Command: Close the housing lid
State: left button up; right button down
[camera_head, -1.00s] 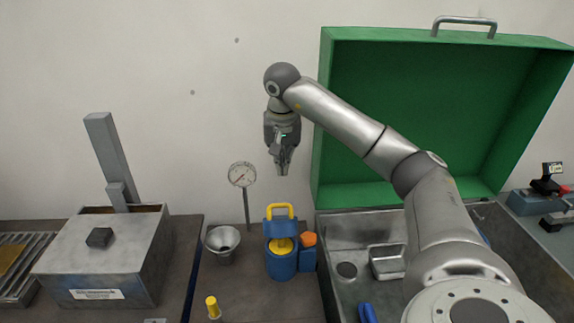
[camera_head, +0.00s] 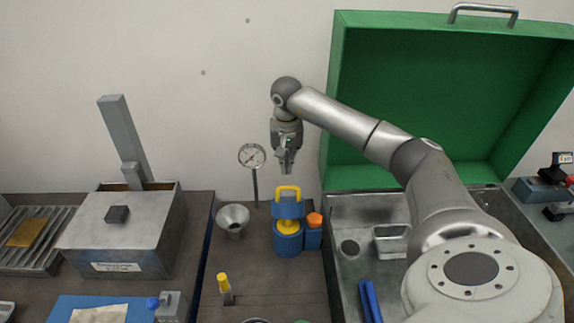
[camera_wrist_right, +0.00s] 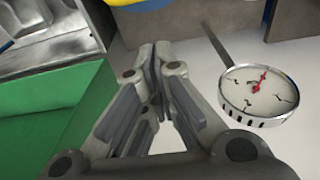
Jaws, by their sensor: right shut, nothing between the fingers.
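A blue housing (camera_head: 288,243) stands on the middle bench, with a yellow part (camera_head: 288,226) showing at its open top. Its blue lid (camera_head: 288,208) with a yellow handle (camera_head: 288,189) stands raised at the back of the housing. My right gripper (camera_head: 287,170) points down, shut and empty, and appears just above the handle in the head view; I cannot tell its depth. In the right wrist view the gripper (camera_wrist_right: 155,60) shows its fingers together, with a yellow curved piece (camera_wrist_right: 130,2) at the top edge. My left gripper is not in view.
A dial gauge (camera_head: 252,157) on a thin post and a metal funnel (camera_head: 233,221) stand left of the housing. An orange-topped blue block (camera_head: 313,230) adjoins its right side. A grey box (camera_head: 120,240) is farther left. A green case lid (camera_head: 420,110) stands open at right.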

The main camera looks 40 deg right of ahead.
jog(key=shift+s+a+f+p, duration=0.2)
jog(key=shift+s+a+p, duration=0.2)
jog(key=shift+s, duration=0.2)
jog(key=shift+s+a+f+p, duration=0.2)
jog(key=shift+s+a+p, duration=0.05)
jog(key=shift+s+a, duration=0.25)
jog(key=shift+d+f, duration=0.1)
jog(key=shift+f, duration=0.05)
